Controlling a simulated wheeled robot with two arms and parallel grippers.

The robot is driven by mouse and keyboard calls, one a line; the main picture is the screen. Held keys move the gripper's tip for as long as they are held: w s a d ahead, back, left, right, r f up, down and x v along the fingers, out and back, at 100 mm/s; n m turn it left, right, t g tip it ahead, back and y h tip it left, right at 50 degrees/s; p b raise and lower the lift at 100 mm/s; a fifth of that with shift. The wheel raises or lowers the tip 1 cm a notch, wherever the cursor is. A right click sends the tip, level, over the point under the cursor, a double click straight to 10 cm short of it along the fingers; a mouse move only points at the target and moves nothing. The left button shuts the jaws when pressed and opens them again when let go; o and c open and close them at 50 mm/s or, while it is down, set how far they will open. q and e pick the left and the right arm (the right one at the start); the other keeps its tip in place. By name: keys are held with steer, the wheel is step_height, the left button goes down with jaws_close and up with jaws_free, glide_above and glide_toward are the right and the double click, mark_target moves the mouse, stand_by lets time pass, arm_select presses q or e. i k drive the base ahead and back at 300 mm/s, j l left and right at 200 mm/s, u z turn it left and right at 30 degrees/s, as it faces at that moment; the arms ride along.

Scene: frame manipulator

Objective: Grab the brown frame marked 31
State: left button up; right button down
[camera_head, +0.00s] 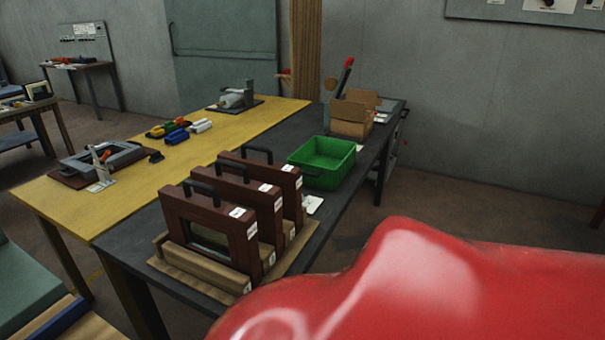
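Three brown frames with black handles on top stand upright in a wooden rack (178,262) on the near end of the dark table. They are the near frame (182,212), the middle frame (262,200) and the far frame (287,177). Each has white labels on its right edge, too small to read, so I cannot tell which is marked 31. Neither of my grippers is in view. A large red glossy shape, which may be part of my own arm, fills the lower right and hides what lies behind it.
A green bin (325,165) and a cardboard box (351,118) stand farther back on the dark table (128,247). A yellow table (75,203) adjoins it on the left, with a grey fixture (103,160) and small coloured parts. Open floor lies to the right.

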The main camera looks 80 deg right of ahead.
mark_target(208, 229)
steer(key=z, duration=1.75)
